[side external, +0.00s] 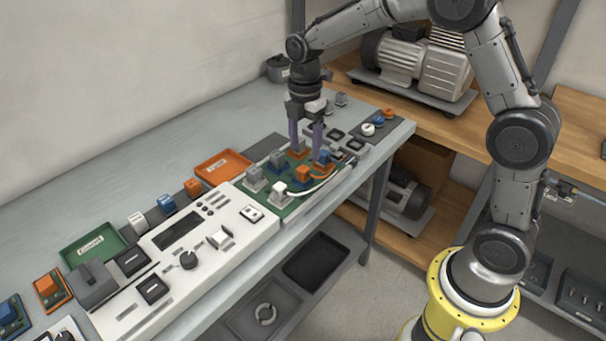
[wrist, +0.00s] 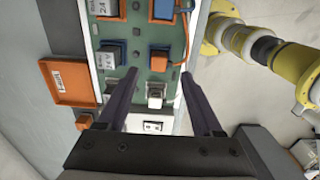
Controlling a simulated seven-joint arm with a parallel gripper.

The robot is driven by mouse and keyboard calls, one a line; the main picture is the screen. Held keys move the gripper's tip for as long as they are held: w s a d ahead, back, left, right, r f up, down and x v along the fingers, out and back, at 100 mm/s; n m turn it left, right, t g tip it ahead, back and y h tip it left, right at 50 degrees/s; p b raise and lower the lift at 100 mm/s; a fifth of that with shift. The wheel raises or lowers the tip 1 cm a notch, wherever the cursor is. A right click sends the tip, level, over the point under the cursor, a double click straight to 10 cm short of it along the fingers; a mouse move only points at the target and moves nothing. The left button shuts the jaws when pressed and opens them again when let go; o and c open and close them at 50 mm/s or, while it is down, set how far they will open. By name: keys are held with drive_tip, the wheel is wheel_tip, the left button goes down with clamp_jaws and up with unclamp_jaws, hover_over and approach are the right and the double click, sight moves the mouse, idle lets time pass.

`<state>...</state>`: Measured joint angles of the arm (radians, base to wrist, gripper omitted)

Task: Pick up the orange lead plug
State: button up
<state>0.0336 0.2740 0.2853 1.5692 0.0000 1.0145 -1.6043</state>
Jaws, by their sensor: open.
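The orange lead plug (side external: 303,173) sits upright on the green board (wrist: 135,72), with the orange lead (side external: 324,171) at its right side. In the wrist view the orange plug (wrist: 159,62) shows just beyond the fingertips, between their lines. My gripper (side external: 306,147) is open and empty, with its two purple fingers pointing down over the far part of the board. In the wrist view my gripper (wrist: 158,75) has its fingers spread wide. How far the tips are above the board I cannot tell exactly.
Close to the orange plug stand a white plug (side external: 279,188) with a white lead, a blue block (side external: 325,156) and grey blocks (side external: 255,179). An orange tray (side external: 223,166) lies to the left of the board. A white control panel (side external: 205,250) adjoins it. Free bench lies behind.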

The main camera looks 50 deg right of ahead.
sight(303, 168)
drive_tip(key=shift+w+a+f, duration=0.1)
drive_tip(key=shift+a+f, duration=0.05)
drive_tip(key=shift+f, duration=1.5)
drive_tip(key=shift+a+f, duration=0.1)
drive_tip(key=shift+f, duration=1.55)
clamp_jaws()
